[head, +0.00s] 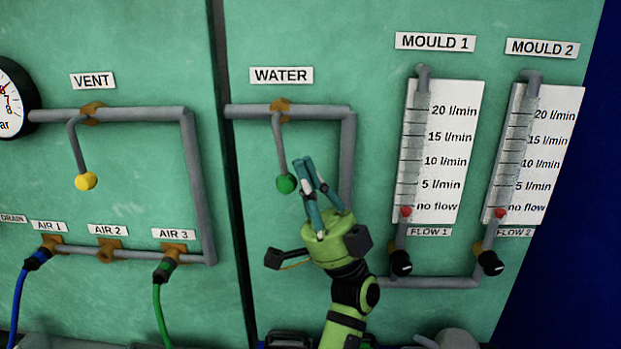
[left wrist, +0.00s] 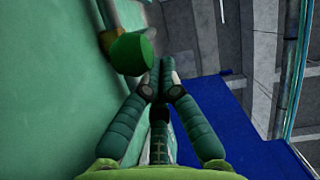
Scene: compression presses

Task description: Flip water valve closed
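The water valve is a brass fitting on the grey pipe below the WATER label. Its grey lever hangs down from the pipe, ending in a green knob (head: 286,184). The green knob also shows large at the upper left in the left wrist view (left wrist: 131,53). My left gripper (head: 306,163) is just right of the knob, its fingers pointing up. Its fingertips (left wrist: 160,68) come together with nothing between them. In the wrist view the knob is left of the fingertips; I cannot tell whether they touch it. My right gripper is not in view.
A vent valve with a yellow knob (head: 86,181) hangs on the left panel. Blue and green hoses connect below it. Two flow gauges (head: 408,160) with black knobs (head: 401,263) stand to the right. A vertical grey pipe (head: 347,160) runs close behind my left gripper.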

